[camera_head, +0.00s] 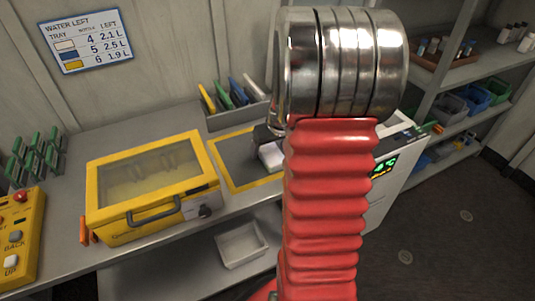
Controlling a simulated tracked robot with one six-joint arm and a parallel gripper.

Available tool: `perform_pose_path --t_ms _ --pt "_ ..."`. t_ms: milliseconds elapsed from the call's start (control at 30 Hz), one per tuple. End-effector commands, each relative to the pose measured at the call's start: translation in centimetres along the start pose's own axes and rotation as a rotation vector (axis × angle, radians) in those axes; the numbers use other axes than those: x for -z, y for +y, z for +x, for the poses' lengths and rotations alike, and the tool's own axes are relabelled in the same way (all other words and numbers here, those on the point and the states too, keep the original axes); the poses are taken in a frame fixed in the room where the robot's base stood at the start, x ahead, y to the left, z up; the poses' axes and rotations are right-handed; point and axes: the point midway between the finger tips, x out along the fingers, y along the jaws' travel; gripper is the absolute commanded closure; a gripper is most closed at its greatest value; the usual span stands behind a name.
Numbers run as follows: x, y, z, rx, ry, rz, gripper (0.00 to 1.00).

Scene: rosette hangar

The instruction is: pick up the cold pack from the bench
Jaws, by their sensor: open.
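A small pale block (271,155), which looks like the cold pack, is on the bench (240,205) near the yellow-outlined area, its right side hidden behind my arm. My gripper (268,137) shows only as a dark part just above the block, left of my arm's metal joint. It is open. My red and metal arm hides most of it, and I cannot tell whether it touches the block.
A yellow box with a clear lid (150,180) stands on the bench to the left. A rack of coloured folders (235,105) is behind. A white unit with a green display (390,180) is right of my arm. Shelves (455,75) hold bins. A white tray (242,245) sits below.

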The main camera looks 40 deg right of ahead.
Motion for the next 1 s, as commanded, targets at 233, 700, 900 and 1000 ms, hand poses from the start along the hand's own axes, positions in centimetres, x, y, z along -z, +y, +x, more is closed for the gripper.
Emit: perform_pose_path --t_ms 233,700,900,1000 --pt "0.01 -0.03 -0.01 0.000 0.000 0.000 0.40" --pt "0.01 -0.05 0.00 0.001 0.000 -0.001 0.73" --pt "0.07 -0.04 -0.04 0.000 0.001 -0.001 0.79" --pt "0.08 -0.05 -0.06 0.000 0.001 -0.001 0.79"
